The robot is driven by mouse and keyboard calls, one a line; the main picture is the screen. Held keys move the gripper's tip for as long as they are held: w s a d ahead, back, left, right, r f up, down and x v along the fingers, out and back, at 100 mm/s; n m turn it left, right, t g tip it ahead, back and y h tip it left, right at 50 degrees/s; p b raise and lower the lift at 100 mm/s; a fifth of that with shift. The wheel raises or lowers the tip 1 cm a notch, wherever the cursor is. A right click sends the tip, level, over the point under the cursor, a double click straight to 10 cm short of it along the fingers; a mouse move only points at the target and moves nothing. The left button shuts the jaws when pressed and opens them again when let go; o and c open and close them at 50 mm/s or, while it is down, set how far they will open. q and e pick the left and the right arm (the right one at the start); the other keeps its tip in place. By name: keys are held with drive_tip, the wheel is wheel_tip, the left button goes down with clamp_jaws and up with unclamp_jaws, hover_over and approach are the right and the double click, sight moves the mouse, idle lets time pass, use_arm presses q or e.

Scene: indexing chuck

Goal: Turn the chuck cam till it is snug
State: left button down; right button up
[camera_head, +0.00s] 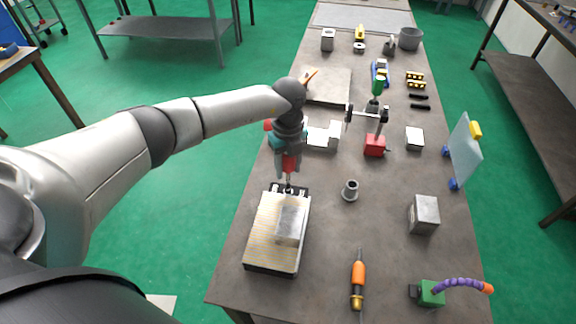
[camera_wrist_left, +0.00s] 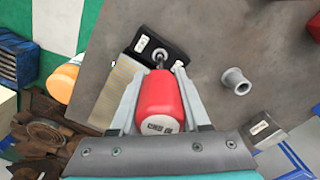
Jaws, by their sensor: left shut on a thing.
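The chuck (camera_head: 262,240) lies on the near left part of the bench, with a fine-striped top plate. A grey metal block (camera_head: 291,225) sits on that plate. At the chuck's far end is a black end piece (camera_head: 303,190) with white labels; it also shows in the left wrist view (camera_wrist_left: 174,49). My left gripper (camera_head: 288,172) is shut on the red handle (camera_wrist_left: 160,105) of a tool. The tool points down, and its thin dark shank (camera_wrist_left: 160,62) reaches the round cam socket in the black piece. Whether it is fully seated I cannot tell. My right gripper is not in view.
A grey flanged bush (camera_head: 350,191) stands right of the chuck. An orange-handled screwdriver (camera_head: 358,278), a metal block (camera_head: 424,214) and a green base with a purple hose (camera_head: 432,292) lie nearer right. A red-based stand (camera_head: 375,146) is farther back.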

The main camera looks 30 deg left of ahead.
use_arm(q)
drive_tip(key=shift+r, duration=0.3)
wheel_tip(320, 180, up, 5)
drive_tip(key=p, duration=0.4)
drive_tip(key=shift+p, duration=0.4)
